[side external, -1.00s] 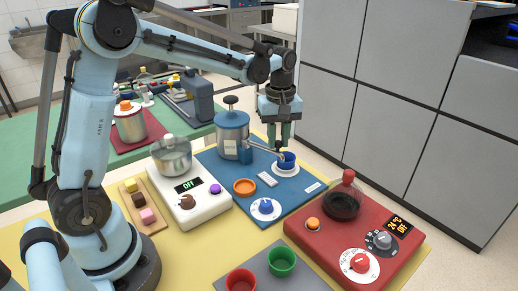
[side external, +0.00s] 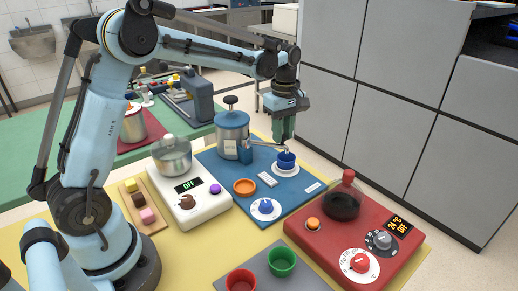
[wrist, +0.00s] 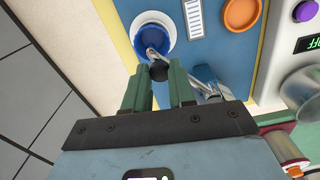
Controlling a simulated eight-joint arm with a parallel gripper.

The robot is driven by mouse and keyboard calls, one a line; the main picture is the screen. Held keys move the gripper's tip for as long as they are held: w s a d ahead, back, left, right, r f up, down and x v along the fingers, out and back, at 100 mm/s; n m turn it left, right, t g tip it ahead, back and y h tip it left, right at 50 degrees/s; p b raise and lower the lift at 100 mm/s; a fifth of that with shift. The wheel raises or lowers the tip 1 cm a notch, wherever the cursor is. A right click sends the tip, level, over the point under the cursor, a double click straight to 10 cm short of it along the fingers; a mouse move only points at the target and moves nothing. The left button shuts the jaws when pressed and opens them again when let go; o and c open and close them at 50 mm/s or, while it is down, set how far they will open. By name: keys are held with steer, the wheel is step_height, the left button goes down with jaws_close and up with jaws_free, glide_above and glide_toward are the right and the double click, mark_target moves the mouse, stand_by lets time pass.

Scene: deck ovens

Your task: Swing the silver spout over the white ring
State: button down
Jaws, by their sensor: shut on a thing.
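The silver spout (side external: 266,145) reaches right from the blue-and-silver dispenser (side external: 233,135) on the blue mat. In the wrist view the silver spout (wrist: 208,78) runs past my right finger, and its bent tip lies over the blue cup. The blue cup (side external: 286,160) stands upright within the white ring (side external: 277,170). The white ring (wrist: 173,28) shows around the cup in the wrist view. My gripper (side external: 284,139) is above the cup's far side, shut on the spout near its end. A dark round knob (wrist: 158,71) shows between the fingers, which partly hide the spout.
Grey cabinets (side external: 400,90) rise behind.

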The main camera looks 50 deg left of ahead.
steer(key=c, duration=0.9)
jaws_free()
steer(key=shift+c, duration=0.2)
step_height(320, 180, up, 12)
steer(key=s+d+f+m+t, duration=0.3)
steer(key=s+f+m, duration=0.1)
steer(key=s+m, duration=0.4)
steer(key=s+d+f+m+t, duration=0.3)
steer(key=s+f+m+t, duration=0.1)
steer(key=s+m, duration=0.4)
steer(key=shift+s+f+m, duration=0.15)
steer(key=shift+s+m, duration=0.25)
steer(key=shift+s, duration=0.4)
